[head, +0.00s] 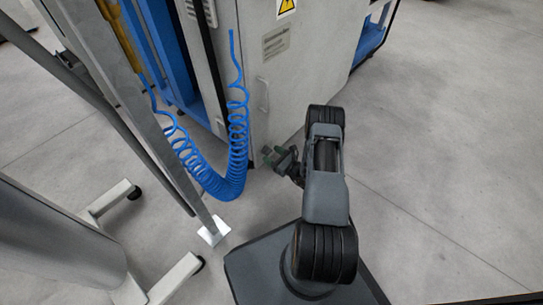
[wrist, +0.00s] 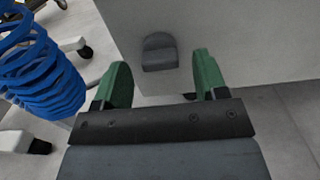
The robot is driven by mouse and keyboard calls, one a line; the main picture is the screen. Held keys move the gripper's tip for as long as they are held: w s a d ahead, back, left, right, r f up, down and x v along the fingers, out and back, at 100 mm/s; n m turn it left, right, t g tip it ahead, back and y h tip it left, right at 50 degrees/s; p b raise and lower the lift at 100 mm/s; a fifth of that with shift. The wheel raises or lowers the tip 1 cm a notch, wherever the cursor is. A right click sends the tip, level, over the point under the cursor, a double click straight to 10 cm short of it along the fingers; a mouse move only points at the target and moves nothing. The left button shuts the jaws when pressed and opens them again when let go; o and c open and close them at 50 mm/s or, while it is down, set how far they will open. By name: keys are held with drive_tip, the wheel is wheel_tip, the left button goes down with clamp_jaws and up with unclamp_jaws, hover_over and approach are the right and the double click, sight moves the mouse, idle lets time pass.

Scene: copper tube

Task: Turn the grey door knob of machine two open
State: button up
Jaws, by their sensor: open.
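The grey door knob (wrist: 160,52) is on the light grey panel of a machine (wrist: 245,40) in the wrist view, a dark rounded piece near the panel's lower part. My gripper (wrist: 161,66) is open, with one green finger on each side of the knob's place in the picture. The knob shows between and beyond the fingertips, and I see no contact. In the head view the machine (head: 290,75) stands at top centre, and my gripper (head: 280,158) is low beside its door. The knob cannot be made out there.
A coiled blue hose (head: 232,150) hangs left of my gripper and also shows in the wrist view (wrist: 40,70). A grey post (head: 150,130) with a white foot stands left of it. A wheeled stand (head: 60,235) is at lower left. The floor (head: 450,150) on the right is clear.

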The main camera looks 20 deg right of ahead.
drive_tip(key=shift+w+a, duration=0.2)
drive_tip(key=shift+w, duration=0.25)
drive_tip(key=shift+c, duration=0.4)
drive_tip(key=c, duration=0.8)
drive_tip(key=shift+c, duration=0.2)
